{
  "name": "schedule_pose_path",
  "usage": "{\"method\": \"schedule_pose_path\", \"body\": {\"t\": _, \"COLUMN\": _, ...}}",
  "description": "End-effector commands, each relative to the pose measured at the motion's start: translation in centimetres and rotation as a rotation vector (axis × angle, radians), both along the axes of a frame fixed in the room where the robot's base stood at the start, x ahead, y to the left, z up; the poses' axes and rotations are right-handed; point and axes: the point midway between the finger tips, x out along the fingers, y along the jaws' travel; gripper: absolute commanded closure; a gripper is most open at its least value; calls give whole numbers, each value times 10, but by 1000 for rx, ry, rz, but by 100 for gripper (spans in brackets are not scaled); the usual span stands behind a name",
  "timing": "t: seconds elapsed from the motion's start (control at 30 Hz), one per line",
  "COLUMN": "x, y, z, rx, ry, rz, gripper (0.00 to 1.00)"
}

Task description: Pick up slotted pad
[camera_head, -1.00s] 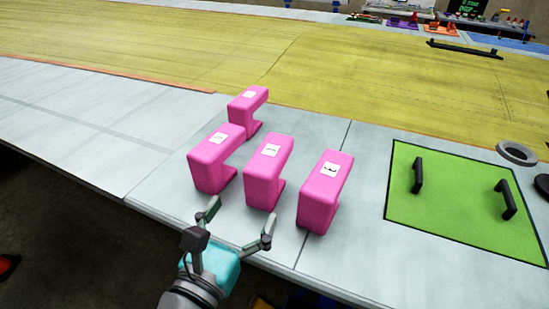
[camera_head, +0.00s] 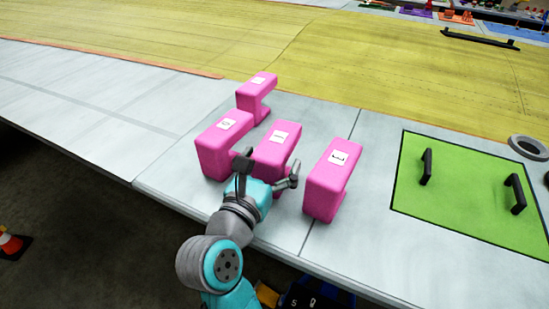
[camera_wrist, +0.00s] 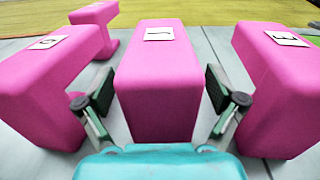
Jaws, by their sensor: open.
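Several pink slotted pads with white labels stand on the light grey panel. The middle one (camera_head: 277,148) is in front of my gripper (camera_head: 266,172), and in the wrist view this middle pad (camera_wrist: 158,85) stands between the two open fingers (camera_wrist: 160,95). Its front face shows there. My arm hides the lower part of the middle pad in the head view.
A green panel (camera_head: 468,205) with two black handles lies to the right, with a grey ring (camera_head: 528,147) beyond it. A yellow sheet (camera_head: 290,50) covers the back. The neighbouring pads stand close on both sides. The panel's front edge drops to the floor.

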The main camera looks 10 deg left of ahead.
Motion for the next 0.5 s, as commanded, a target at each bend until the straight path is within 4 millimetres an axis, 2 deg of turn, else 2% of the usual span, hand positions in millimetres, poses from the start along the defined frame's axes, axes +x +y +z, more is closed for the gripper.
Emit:
{"method": "schedule_pose_path", "body": {"t": 0.27, "x": 2, "y": -1, "z": 0, "rx": 0, "ry": 0, "rz": 0, "gripper": 6}}
{"method": "schedule_pose_path", "body": {"t": 0.5, "x": 2, "y": -1, "z": 0, "rx": 0, "ry": 0, "rz": 0, "gripper": 66}}
